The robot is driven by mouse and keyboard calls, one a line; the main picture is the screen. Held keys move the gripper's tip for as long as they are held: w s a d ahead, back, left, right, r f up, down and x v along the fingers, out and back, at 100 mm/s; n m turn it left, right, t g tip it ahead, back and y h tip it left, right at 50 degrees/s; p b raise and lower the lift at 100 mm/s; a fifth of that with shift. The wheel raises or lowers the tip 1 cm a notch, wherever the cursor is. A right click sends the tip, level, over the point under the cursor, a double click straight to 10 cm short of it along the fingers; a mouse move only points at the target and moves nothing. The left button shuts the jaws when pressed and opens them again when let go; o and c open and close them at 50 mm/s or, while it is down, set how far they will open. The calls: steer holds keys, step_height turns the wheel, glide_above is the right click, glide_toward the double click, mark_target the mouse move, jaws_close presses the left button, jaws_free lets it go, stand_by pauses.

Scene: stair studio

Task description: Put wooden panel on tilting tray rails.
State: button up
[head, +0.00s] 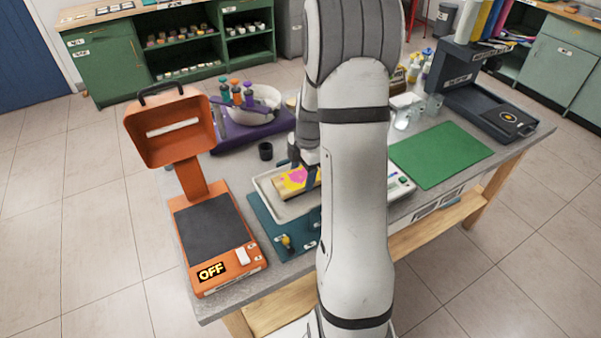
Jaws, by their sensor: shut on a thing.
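The wooden panel (293,184), painted yellow with a pink patch, shows in the head view left of my arm. My gripper (296,167) is at its upper edge and shut on it; my arm hides the panel's right end. Below the panel is the pale tray (265,194) on a teal base (262,213) with a small yellow knob in front. I cannot tell whether the panel touches the tray, and its rails cannot be made out.
An orange device marked OFF (211,232) with a raised hood stands left of the tray. A green mat (440,155) lies bare at right, before a dark machine (480,100).

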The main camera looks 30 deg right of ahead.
steer(key=shift+f, duration=0.25)
steer(key=shift+f, duration=0.25)
steer(key=o, duration=1.1)
steer(key=shift+r, duration=0.1)
step_height(320, 180, up, 12)
steer(key=d+b, duration=0.1)
steer(key=s+a+r+m+t, duration=0.1)
steer(key=s+a+r+m, duration=0.1)
steer(key=s+a+m, duration=0.3)
steer(key=s+a+r+m+t+h, duration=0.1)
steer(key=s+a+m, duration=0.4)
steer(key=s+m, duration=0.2)
steer(key=s+a+r+m+t, duration=0.1)
steer(key=s+a+r+m, duration=0.1)
steer(key=s+a+m, duration=0.3)
steer(key=shift+s+a+r+m, duration=0.2)
steer(key=shift+s+m, duration=0.15)
steer(key=shift+s, duration=0.3)
steer(key=shift+s+a+r+m, duration=0.15)
steer(key=shift+s+m, duration=0.2)
steer(key=shift+s, duration=0.3)
